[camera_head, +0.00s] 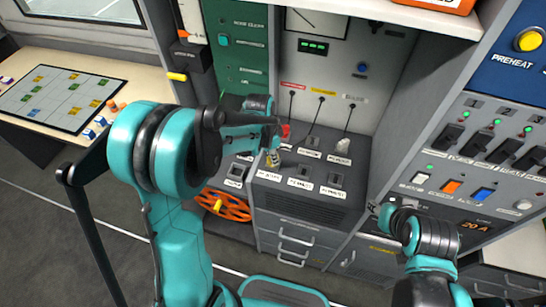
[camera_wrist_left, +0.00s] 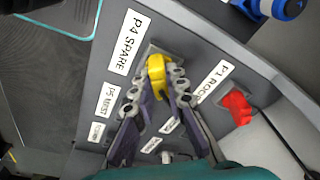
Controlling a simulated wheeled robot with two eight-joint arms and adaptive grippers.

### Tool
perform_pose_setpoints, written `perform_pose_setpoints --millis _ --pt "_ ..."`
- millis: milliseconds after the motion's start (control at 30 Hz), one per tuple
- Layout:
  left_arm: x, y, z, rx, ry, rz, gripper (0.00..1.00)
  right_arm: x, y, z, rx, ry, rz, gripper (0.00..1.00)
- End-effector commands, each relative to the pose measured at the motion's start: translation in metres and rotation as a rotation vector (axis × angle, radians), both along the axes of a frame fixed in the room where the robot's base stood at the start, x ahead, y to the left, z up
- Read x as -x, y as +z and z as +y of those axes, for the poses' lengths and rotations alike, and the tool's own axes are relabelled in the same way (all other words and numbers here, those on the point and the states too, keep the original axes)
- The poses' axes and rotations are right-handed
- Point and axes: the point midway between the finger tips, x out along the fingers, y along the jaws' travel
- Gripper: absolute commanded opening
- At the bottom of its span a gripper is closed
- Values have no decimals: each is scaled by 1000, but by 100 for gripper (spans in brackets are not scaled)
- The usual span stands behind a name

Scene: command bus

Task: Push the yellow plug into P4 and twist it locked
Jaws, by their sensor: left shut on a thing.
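The yellow plug (camera_wrist_left: 157,72) is at the socket beside the "P4 SPARE" label (camera_wrist_left: 128,42) in the left wrist view. My left gripper (camera_wrist_left: 158,84) is shut on it, one finger on each side. The fingers and plug hide the socket opening, so I cannot tell how deep the plug sits. In the head view my left gripper (camera_head: 271,157) is low over the left part of the sloped socket panel (camera_head: 312,205), largely covering the plug. Part of my right arm (camera_head: 412,232) is at the lower right, away from the panel; its finger state is unclear.
A red plug (camera_wrist_left: 237,107) with a dark cable sits by the "P1 ROOF" label, close to my left fingers. A white plug (camera_head: 343,146) stands farther right. An orange wheel (camera_head: 222,205) is left of the panel. Breaker switches (camera_head: 476,143) line the right wall.

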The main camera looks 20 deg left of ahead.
Motion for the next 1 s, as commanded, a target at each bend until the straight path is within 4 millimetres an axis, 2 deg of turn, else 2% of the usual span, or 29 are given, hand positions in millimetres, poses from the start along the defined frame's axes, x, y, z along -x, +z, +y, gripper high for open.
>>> perform_pose_setpoints --millis 67,100,167,467,567,667,1000 --pt "1 -1 0 -1 1 2 0 0 0 0 0 0 0 40" --pt "1 -1 0 -1 1 2 21 0 0 0 0 0 0 40" --pt "1 -1 0 -1 1 2 37 0 0 0 0 0 0 40" --pt "1 0 0 0 3 2 37 0 0 0 0 0 0 40" --pt "1 6 1 -1 3 1 37 0 0 0 0 0 0 40" --pt "2 21 2 0 4 1 37 0 0 0 0 0 0 40" --pt "10 92 11 -1 3 2 37 0 0 0 0 0 0 40"
